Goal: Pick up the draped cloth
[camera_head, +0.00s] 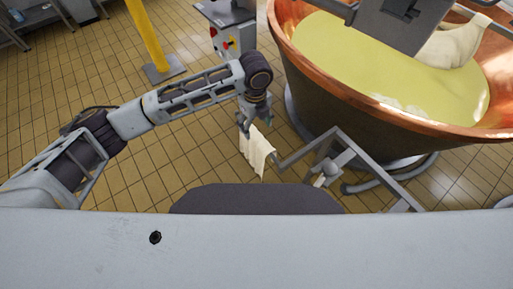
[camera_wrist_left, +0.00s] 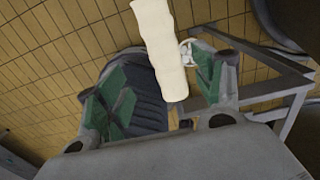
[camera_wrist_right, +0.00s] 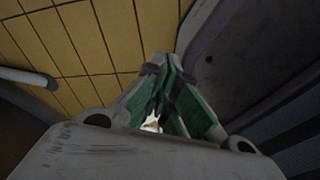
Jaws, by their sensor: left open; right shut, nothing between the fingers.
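A cream draped cloth (camera_head: 257,152) hangs beside the copper vat, at the end of a grey metal frame (camera_head: 318,140). My left gripper (camera_head: 254,120) is just above and against the cloth in the head view, pointing down. In the left wrist view the cloth (camera_wrist_left: 162,50) hangs between the two green-padded fingers of my left gripper (camera_wrist_left: 160,95), which are wide apart. I cannot tell whether the cloth touches a finger. My right gripper (camera_wrist_right: 160,95) shows only in its wrist view, its fingers together with nothing between them, over the tiled floor.
A large copper vat (camera_head: 330,88) with yellow-green liquid stands at the upper right, with a pale cloth bundle (camera_head: 455,45) at its rim. A yellow post (camera_head: 146,35) and a grey control box (camera_head: 232,38) stand behind my left arm. Tiled floor (camera_head: 60,95) is clear at the left.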

